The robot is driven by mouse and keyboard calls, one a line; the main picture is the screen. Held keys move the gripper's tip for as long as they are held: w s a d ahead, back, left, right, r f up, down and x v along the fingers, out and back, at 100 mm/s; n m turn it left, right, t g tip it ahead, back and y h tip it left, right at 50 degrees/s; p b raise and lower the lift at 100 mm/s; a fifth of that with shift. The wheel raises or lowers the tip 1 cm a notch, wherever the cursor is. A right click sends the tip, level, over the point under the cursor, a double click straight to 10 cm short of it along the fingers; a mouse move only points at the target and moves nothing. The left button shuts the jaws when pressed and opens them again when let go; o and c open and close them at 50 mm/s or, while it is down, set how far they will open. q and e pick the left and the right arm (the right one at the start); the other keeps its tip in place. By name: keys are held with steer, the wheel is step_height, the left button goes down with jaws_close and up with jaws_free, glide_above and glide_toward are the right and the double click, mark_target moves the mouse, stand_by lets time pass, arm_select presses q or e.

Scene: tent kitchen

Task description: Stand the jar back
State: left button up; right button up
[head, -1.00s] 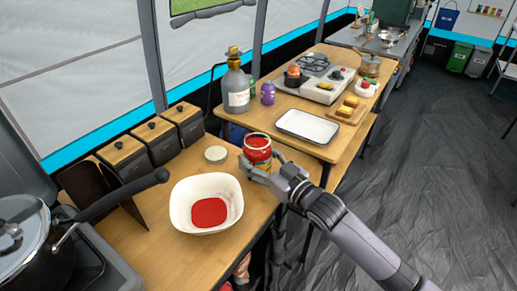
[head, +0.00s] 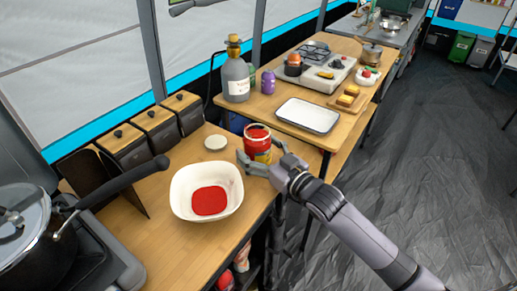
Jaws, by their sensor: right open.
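The jar (head: 258,146) has a red label, and red shows inside its open top. It stands upright at the right edge of the wooden counter. My right gripper (head: 261,163) is open, with its fingers spread to either side of the jar's lower part. Whether a finger touches the jar I cannot tell. A white bowl (head: 233,203) with red sauce in its bottom stands to the left and nearer. A round pale lid (head: 215,142) lies flat on the counter left of the jar. My left gripper is not in view.
A black pot (head: 50,250) with a long handle stands at the lower left. Several wood-lidded canisters (head: 157,130) line the wall. A second table beyond holds a white tray (head: 309,115), a grey bottle (head: 236,82) and a stove (head: 322,75). Bare counter lies around the bowl.

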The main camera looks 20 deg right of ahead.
steer(key=shift+r, duration=0.15)
steer(key=v, duration=1.2)
steer(key=shift+b, duration=0.35)
